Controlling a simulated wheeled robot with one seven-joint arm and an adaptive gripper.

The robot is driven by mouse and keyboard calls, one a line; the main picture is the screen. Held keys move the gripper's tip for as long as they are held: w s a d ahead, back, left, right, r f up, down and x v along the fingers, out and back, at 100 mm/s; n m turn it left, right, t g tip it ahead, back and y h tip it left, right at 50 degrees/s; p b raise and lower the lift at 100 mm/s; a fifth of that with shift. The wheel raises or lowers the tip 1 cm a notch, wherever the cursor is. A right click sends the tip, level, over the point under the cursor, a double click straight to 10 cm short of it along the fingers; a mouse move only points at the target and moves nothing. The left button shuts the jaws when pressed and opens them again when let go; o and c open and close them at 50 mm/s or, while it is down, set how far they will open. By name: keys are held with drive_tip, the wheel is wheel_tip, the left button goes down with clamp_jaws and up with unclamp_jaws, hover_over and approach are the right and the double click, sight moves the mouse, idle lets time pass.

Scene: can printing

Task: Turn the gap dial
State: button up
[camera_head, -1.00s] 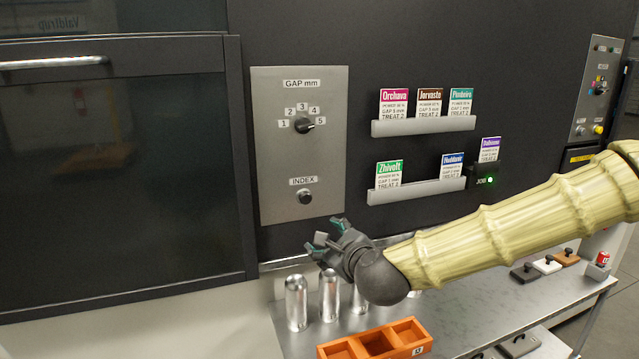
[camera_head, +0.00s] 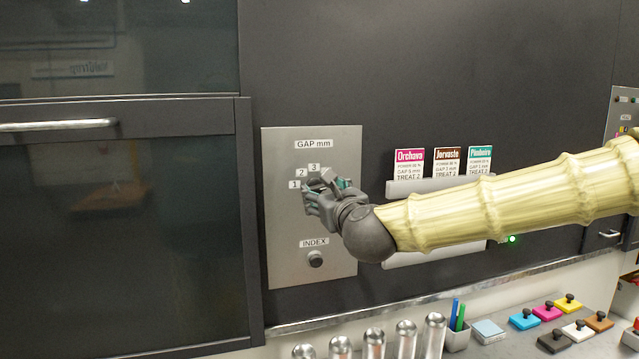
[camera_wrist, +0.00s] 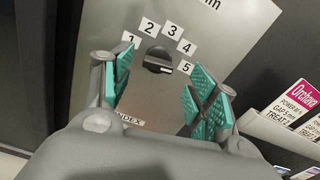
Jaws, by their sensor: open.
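The gap dial (camera_wrist: 158,60) is a dark round knob on a grey metal panel (camera_head: 285,235), below the label GAP mm (camera_head: 313,144). In the wrist view number tags 1 to 5 arc around it, and its white pointer mark faces the tag 5 (camera_wrist: 185,67). My gripper (camera_head: 318,196) is in front of the panel at the dial and hides it in the head view. In the wrist view the gripper (camera_wrist: 160,98) is open, with teal pads on either side of the dial. Whether the pads touch it cannot be told.
The index knob (camera_head: 315,259) sits lower on the same panel. A dark door with a handle (camera_head: 60,125) is at left. Recipe cards (camera_head: 447,161) stand in a rack at right. Several silver cans (camera_head: 374,343) stand on the bench below.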

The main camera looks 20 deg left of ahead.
sight(318, 188)
drive_tip(key=shift+p+x, duration=0.5)
drive_tip(key=shift+x, duration=1.2)
drive_tip(key=c, duration=1)
